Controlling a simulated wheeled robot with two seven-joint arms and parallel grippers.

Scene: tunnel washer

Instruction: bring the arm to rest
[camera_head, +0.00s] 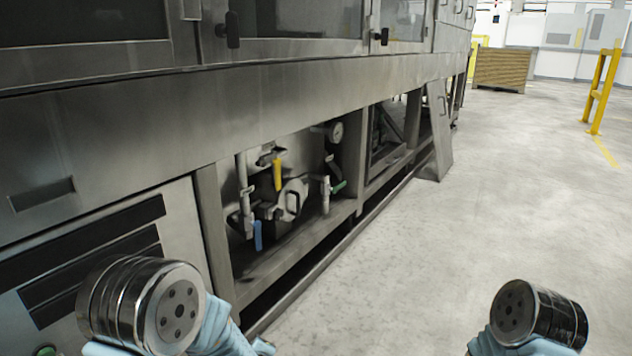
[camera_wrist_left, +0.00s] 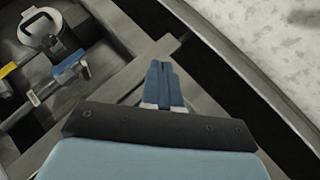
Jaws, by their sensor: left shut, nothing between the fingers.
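My left gripper (camera_wrist_left: 163,85) shows in the left wrist view with its two blue fingertips together, shut and empty. Behind it are the machine's dark metal frame bars. It is apart from the blue-handled valve (camera_wrist_left: 70,62) at the upper left of that view. In the head view my left arm (camera_head: 150,305) comes in at the lower left, in front of the machine, and its gripper cannot be made out clearly. My right arm (camera_head: 535,315) is at the lower right over the floor. Its gripper is outside the frame.
The washer (camera_head: 120,110) fills the left side. Its open bay holds valves with yellow (camera_head: 277,175), blue (camera_head: 257,236) and green (camera_head: 339,187) handles and a gauge (camera_head: 336,131). A tilted panel (camera_head: 438,130) leans out beyond. The floor (camera_head: 480,190) at right is clear up to a yellow post (camera_head: 602,90).

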